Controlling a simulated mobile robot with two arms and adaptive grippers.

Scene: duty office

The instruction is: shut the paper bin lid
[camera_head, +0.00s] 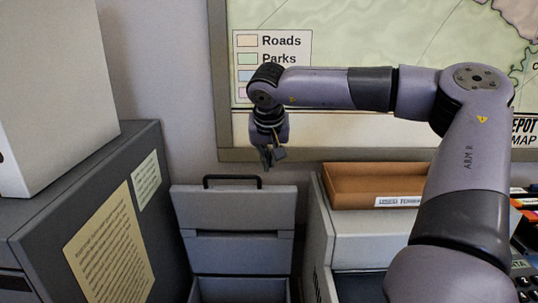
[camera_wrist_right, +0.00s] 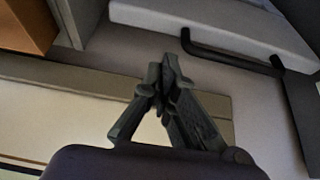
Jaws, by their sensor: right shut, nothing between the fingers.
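The grey paper bin (camera_head: 240,292) stands low between two cabinets. Its lid (camera_head: 234,209) is up, tilted back towards the wall, with the black handle (camera_head: 232,179) along its top edge. My right gripper (camera_head: 270,160) hangs above and just to the right of the handle, apart from it. In the wrist view the right gripper (camera_wrist_right: 165,72) is shut and empty, with the handle (camera_wrist_right: 230,58) to its upper right and the pale lid (camera_wrist_right: 215,22) beyond. The bin's inside is mostly out of view. My left gripper is not in view.
A dark cabinet (camera_head: 80,215) with paper notices stands on the left. On the right, an orange-brown tray (camera_head: 372,186) sits on a pale cabinet under my right arm. A framed map (camera_head: 380,45) hangs on the wall behind.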

